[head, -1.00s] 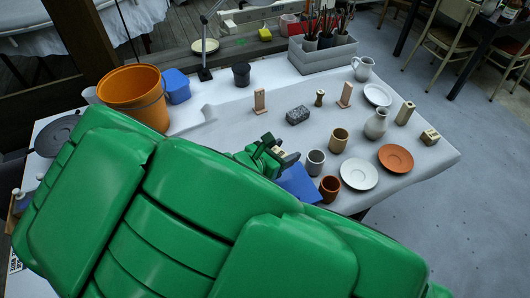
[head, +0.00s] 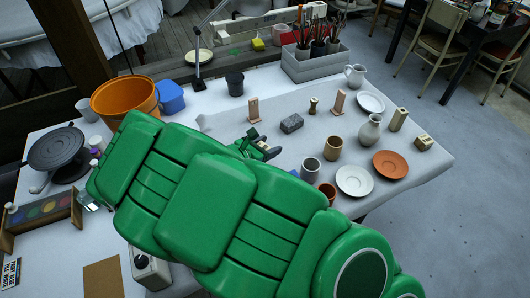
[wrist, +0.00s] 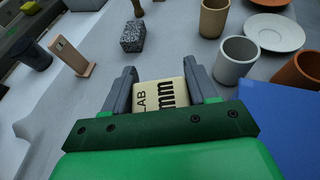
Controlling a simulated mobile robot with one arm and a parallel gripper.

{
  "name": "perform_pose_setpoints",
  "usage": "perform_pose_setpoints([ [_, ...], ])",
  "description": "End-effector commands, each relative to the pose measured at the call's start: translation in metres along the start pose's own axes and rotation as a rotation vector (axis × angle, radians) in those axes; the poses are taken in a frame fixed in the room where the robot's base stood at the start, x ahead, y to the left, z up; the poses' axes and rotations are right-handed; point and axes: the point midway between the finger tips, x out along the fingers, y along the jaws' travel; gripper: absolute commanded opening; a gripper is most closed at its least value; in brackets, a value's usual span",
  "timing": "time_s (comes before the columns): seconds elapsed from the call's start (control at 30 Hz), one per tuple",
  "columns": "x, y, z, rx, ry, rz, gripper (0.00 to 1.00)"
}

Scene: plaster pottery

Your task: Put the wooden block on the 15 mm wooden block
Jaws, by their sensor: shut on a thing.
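My gripper (wrist: 160,76) is shut on a pale wooden block (wrist: 160,97) with dark printing; "LAB" and "mm" are readable, any number is not. In the head view my gripper (head: 264,148) is above the table's middle, behind my green arm, which hides much of it. Two other pale wooden blocks stand at the right of the table: a taller upright one (head: 398,119) and a low one with dark marks (head: 424,142). No 15 mm label is legible on either. Both are well right of my gripper, apart from it.
A speckled grey block (head: 291,123), wooden stands (head: 253,110) (head: 338,102), a tan cup (head: 333,148), a grey cup (head: 310,169), a white saucer (head: 354,181), a terracotta saucer (head: 390,164) and a vase (head: 370,130) crowd the table. A blue sheet (wrist: 275,115) lies right of my gripper.

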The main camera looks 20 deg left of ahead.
Motion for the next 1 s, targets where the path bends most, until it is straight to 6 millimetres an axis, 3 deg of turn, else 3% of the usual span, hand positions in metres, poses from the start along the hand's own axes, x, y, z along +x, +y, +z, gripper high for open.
perform_pose_setpoints([
  [0.3, 0.018, 0.016, -0.016, 0.001, 0.0, 0.001, 0.27],
  [0.57, 0.025, 0.021, -0.023, 0.0, 0.001, -0.001, 0.27],
  [0.8, 0.034, 0.021, -0.047, -0.001, 0.001, 0.001, 0.27],
  [1.0, 0.035, 0.021, -0.051, 0.001, 0.001, 0.002, 0.27],
])
